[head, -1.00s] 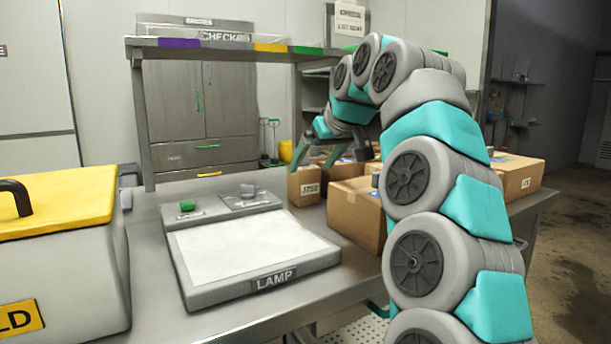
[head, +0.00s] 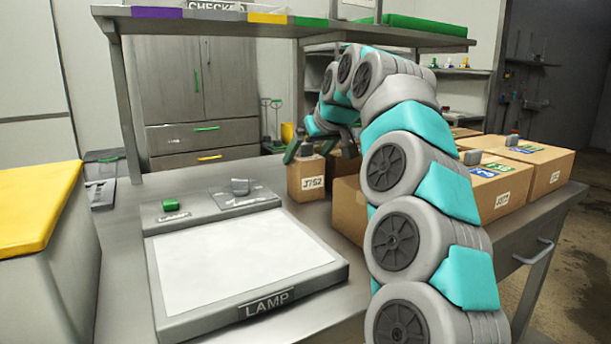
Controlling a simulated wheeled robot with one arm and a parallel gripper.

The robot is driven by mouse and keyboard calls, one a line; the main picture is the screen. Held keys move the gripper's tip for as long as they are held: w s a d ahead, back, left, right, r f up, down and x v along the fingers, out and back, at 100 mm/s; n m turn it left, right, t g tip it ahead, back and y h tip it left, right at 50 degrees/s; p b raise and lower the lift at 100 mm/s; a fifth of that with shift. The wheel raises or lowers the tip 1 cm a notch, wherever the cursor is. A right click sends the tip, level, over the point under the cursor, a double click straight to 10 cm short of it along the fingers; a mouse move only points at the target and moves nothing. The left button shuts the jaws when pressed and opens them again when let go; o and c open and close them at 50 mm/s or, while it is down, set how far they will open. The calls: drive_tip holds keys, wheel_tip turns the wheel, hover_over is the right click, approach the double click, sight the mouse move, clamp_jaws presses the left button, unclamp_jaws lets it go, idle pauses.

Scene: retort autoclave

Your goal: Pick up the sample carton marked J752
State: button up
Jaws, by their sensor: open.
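The small brown carton (head: 307,181) with a white label that appears to read J752 stands upright on the metal bench, just right of the lamp panel. A small grey knob (head: 306,149) shows at its top. My gripper (head: 311,147) is open at the top of this carton, with one dark green finger left of the knob and the other to its right. I cannot tell whether the fingers touch the knob or the carton. My arm hides part of the cartons behind and to the right.
A lamp panel (head: 240,262) lies in front. A yellow-lidded box (head: 35,215) stands at left. A larger carton (head: 349,208) is close on the right, and labelled cartons (head: 536,164) stand farther right. A shelf (head: 270,27) spans above the bench.

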drive_tip(key=shift+x, duration=0.8)
drive_tip(key=c, duration=1.2)
